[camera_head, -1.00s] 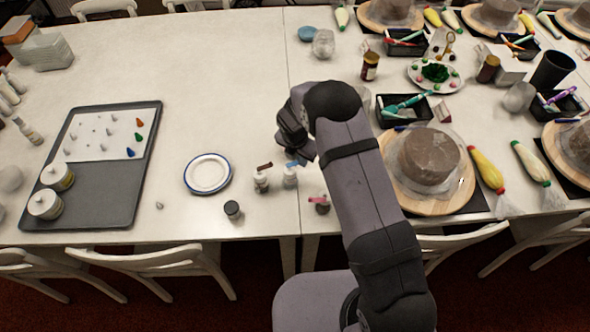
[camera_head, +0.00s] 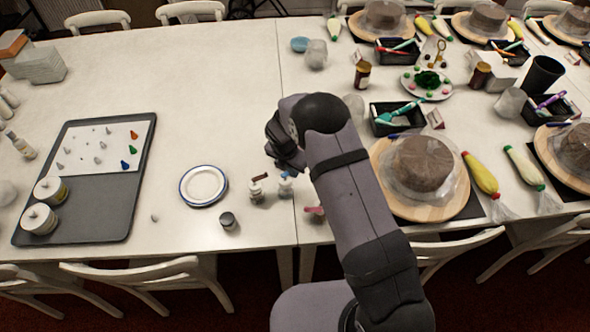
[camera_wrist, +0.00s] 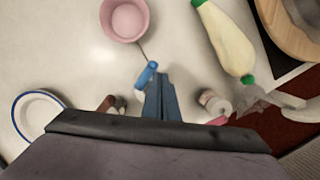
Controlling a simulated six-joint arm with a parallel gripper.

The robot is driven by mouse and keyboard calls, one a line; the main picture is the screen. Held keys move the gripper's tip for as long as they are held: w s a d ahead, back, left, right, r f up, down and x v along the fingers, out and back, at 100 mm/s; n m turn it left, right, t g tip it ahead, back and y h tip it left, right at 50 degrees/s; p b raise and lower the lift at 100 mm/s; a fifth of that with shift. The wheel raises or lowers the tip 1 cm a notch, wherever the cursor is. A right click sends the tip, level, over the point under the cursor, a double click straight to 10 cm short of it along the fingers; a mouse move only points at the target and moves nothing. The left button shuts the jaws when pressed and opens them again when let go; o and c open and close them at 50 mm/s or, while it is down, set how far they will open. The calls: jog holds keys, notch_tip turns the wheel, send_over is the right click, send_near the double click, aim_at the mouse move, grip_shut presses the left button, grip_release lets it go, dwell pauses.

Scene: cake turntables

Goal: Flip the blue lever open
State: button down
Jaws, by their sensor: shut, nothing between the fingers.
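The blue lever (camera_head: 285,175) sits on top of a small white bottle (camera_head: 286,189) near the middle of the table. In the wrist view the blue lever (camera_wrist: 146,75) shows as a short tilted bar just left of my fingertips. My gripper (camera_wrist: 160,80) is shut and empty, with its fingers beside the lever. I cannot tell whether they touch it. In the head view my gripper is just above and beside the bottle, mostly hidden by my wrist. The wrist view hides most of the bottle.
A bottle with a red-brown lever (camera_head: 257,188) stands close on the left, and a pink lever (camera_head: 314,211) shows on the right. A dark-topped jar (camera_head: 228,221) and a blue-rimmed plate (camera_head: 203,186) lie further left. A pink cup (camera_wrist: 125,18) and piping bag (camera_wrist: 228,40) are nearby.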

jog(key=shift+s, duration=0.1)
dwell(0.3)
jog(key=s+d+r+b, duration=0.1)
jog(key=s+d+r, duration=0.1)
jog(key=s+r, duration=0.4)
notch_tip(320, 180, up, 4)
jog(key=shift+f+b, duration=0.15)
jog(key=shift+b, duration=0.25)
dwell(0.6)
